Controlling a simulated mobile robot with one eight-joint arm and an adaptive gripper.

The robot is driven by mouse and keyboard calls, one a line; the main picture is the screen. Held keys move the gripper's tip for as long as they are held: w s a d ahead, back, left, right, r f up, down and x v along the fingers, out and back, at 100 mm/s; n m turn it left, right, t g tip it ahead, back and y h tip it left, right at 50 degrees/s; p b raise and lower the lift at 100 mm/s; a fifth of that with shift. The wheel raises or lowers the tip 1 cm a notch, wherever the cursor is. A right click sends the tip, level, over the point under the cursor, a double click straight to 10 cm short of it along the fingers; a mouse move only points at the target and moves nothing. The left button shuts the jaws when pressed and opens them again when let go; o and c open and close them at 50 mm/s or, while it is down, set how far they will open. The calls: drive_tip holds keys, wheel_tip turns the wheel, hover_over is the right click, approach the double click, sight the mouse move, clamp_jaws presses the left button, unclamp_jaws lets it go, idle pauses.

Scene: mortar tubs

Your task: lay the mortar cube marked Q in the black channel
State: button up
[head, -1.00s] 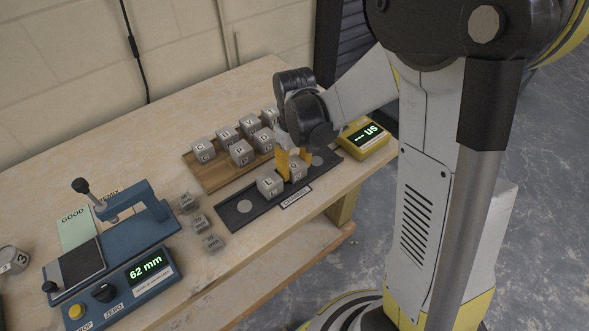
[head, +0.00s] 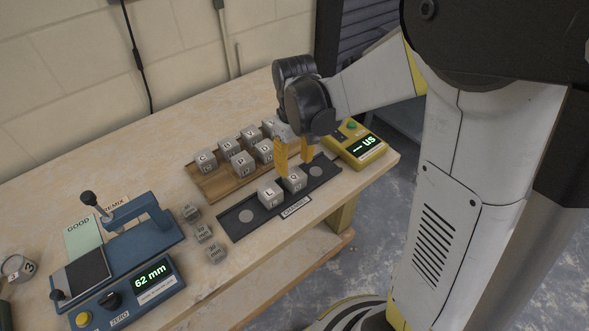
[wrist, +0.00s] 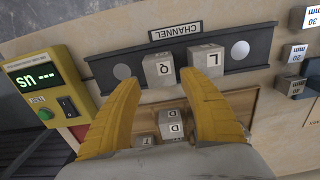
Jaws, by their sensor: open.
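The grey mortar cube marked Q (head: 294,180) sits upright in the black channel (head: 232,219), right beside a cube marked L (head: 270,194). The wrist view shows cube Q (wrist: 158,70), cube L (wrist: 207,60) and the black channel (wrist: 262,42) from above. My gripper (head: 294,168) is open and empty just above and behind Q, its yellow fingers spread to either side. In the wrist view, my gripper (wrist: 160,82) has its fingertips apart around Q's near side; I cannot tell whether one touches it.
A wooden board (head: 204,188) behind the channel bears several lettered cubes. A yellow meter (head: 358,148) stands right of the channel. Small marked blocks (head: 203,233) and a blue gauge (head: 140,280) reading 62 mm stand to the left. The wall is behind.

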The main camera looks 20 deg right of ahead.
sight(295, 175)
drive_tip(key=s+r+m+t+p, duration=0.1)
drive_tip(key=s+r+m+t, duration=0.2)
drive_tip(key=s+r+t, duration=0.4)
drive_tip(key=s+r, duration=0.5)
drive_tip(key=r, duration=0.2)
drive_tip(key=shift+s+r+m, duration=0.2)
drive_tip(key=shift+s+m, duration=0.1)
drive_tip(key=shift+s, duration=0.05)
